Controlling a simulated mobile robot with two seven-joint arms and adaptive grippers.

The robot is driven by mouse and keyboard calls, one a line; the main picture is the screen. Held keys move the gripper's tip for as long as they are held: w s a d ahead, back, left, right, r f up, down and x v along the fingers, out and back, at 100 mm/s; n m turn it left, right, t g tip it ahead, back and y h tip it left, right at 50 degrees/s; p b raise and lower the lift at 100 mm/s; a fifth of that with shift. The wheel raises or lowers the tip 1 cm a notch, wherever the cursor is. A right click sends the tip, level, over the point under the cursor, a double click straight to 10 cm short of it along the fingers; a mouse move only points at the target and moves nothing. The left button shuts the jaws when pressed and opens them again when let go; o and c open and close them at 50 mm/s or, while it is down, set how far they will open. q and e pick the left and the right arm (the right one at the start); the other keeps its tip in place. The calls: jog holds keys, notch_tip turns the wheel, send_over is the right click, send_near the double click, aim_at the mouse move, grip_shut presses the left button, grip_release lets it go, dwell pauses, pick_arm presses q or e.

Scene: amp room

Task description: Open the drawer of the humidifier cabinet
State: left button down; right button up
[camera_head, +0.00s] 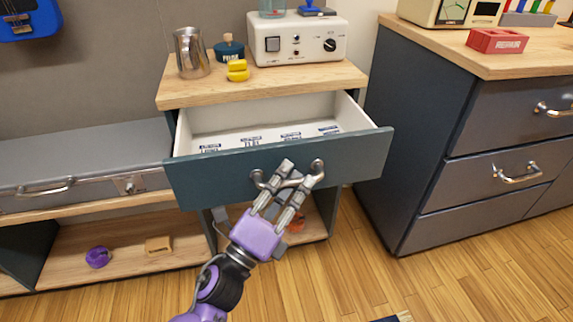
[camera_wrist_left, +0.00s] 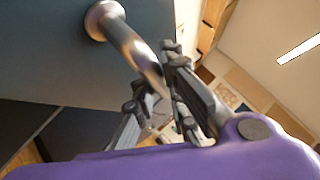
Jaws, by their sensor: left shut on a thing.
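The humidifier cabinet (camera_head: 340,78) has a light wood top and stands in the middle of the head view. Its blue-grey drawer (camera_head: 215,175) is pulled out, and its white inside with several small labelled items shows. The drawer's curved metal handle (camera_head: 317,167) is on the front panel; the handle (camera_wrist_left: 138,48) also crosses the left wrist view. My left gripper (camera_head: 287,178) is at the handle with its fingers closed around the bar. The drawer front (camera_wrist_left: 60,45) fills the upper left of the wrist view. My right gripper is in neither view.
A white humidifier unit (camera_head: 298,42), a metal pitcher (camera_head: 191,54) and a yellow item (camera_head: 237,71) stand on the cabinet top. A grey drawer unit (camera_head: 420,130) stands at the right. The wooden floor (camera_head: 450,270) in front is mostly clear.

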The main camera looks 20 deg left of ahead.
pick_arm(q)
jog(key=shift+s+d, duration=0.45)
jog(key=shift+s, duration=0.25)
jog(key=shift+s+d, duration=0.4)
jog(key=shift+s, duration=0.25)
jog(key=shift+f, duration=0.1)
jog(key=c, duration=2)
grip_release()
jog(key=shift+c, duration=0.2)
